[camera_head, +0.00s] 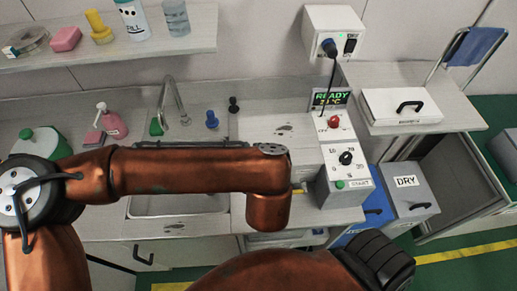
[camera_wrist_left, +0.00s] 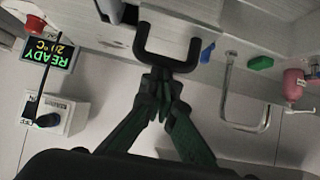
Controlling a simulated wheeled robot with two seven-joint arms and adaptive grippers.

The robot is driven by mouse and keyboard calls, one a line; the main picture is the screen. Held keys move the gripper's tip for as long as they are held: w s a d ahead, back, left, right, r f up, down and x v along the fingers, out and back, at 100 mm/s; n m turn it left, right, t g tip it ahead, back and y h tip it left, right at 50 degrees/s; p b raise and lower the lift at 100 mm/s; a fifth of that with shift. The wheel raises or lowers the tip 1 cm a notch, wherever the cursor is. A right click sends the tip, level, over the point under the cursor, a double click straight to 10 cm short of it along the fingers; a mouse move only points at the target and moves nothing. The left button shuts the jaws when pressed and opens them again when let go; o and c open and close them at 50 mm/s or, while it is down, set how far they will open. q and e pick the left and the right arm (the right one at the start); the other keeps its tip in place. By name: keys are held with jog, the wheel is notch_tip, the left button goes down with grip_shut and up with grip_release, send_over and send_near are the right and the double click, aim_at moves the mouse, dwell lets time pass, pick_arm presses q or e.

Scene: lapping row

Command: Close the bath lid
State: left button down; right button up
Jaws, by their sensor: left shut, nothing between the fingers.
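The bath is the pale unit beside the sink, with a control box (camera_head: 346,172) at its right. A pale panel (camera_head: 290,164), which looks like its lid, shows partly behind my left arm; how far open it is I cannot tell. In the left wrist view a black U-shaped handle (camera_wrist_left: 167,58) stands out from a pale surface. My left gripper (camera_wrist_left: 163,82) is shut and empty, its fingertips at the closed end of the handle; contact is unclear. In the head view my left arm hides this gripper. My right gripper is not in view.
The sink (camera_head: 178,205) and tap (camera_head: 176,103) lie left of the bath. A blue peg (camera_head: 211,119) and black peg (camera_head: 233,105) stand behind. A display (camera_head: 329,98) reads READY. A grey DRY bin (camera_head: 410,190) and open drawer (camera_head: 455,180) are at right.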

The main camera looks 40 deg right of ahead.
pick_arm(q)
jog(key=shift+s+a+r+p, duration=0.1)
jog(key=shift+s+r+p, duration=0.1)
jog(key=shift+r+p, duration=0.3)
jog(key=shift+s+r+p, duration=0.2)
jog(key=shift+r+p, duration=0.1)
jog(key=shift+r, duration=0.4)
jog(key=s+a+f, duration=0.3)
jog(key=s+a, duration=0.1)
jog(key=s, duration=0.3)
jog(key=shift+a+f, duration=0.35)
jog(key=shift+f, duration=0.05)
jog(key=shift+s, duration=0.2)
